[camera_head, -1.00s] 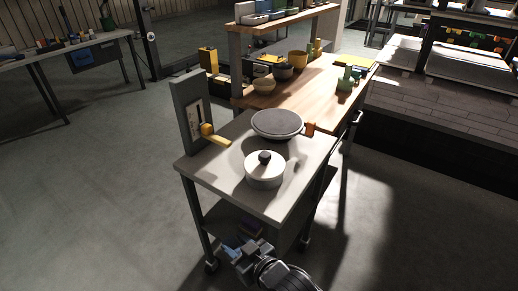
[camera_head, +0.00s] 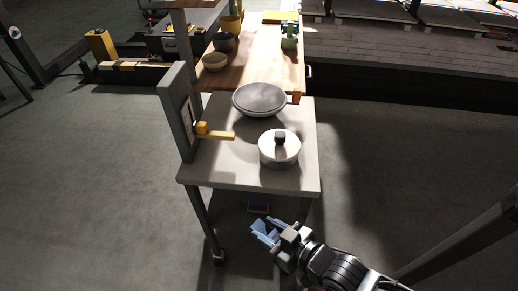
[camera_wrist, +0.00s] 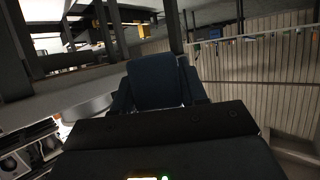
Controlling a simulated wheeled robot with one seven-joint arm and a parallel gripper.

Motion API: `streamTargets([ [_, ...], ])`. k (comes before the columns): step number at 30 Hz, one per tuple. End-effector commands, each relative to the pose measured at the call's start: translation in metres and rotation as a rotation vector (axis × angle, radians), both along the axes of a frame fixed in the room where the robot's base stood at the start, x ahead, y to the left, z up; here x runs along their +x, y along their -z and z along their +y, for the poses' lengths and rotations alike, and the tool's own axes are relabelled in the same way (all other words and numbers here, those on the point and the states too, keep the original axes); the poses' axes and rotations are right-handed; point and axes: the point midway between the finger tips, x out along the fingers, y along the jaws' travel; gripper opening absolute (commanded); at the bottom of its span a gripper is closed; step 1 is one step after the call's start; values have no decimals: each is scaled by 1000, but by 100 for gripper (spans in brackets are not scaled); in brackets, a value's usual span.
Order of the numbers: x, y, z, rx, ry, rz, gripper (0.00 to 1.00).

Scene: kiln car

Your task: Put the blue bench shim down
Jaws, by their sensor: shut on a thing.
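My gripper (camera_head: 276,246) is low in the head view, in front of the grey cart and below the level of its top. It is shut on the blue bench shim (camera_head: 262,232), a light blue piece at the fingertips. In the wrist view a dark blue block (camera_wrist: 155,80) shows between the fingers, in shadow. The shim is held in the air, clear of the cart top (camera_head: 225,165). Its far end and underside are hard to make out.
The cart top bears a lidded white pot (camera_head: 279,151), a wide grey-topped bowl (camera_head: 260,99) and an upright grey panel (camera_head: 174,112) with a yellow lever (camera_head: 214,133). Its front left is bare. A wooden bench (camera_head: 262,55) with bowls stands behind.

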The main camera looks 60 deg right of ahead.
Motion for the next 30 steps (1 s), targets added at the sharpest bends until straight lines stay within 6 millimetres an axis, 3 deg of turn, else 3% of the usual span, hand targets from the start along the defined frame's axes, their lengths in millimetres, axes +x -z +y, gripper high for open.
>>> streamTargets([
  [1, -23, -12, -2, 0, 32, 6, 6],
  [6, -74, -39, -3, -3, 107, 5, 6],
  [10, -95, -52, -2, -6, 140, 4, 6],
  [13, -99, -57, -3, -8, 152, -1, 6],
  [17, -84, -57, -10, -10, 155, -5, 6],
  [30, 14, -57, -56, -9, 154, -6, 6],
])
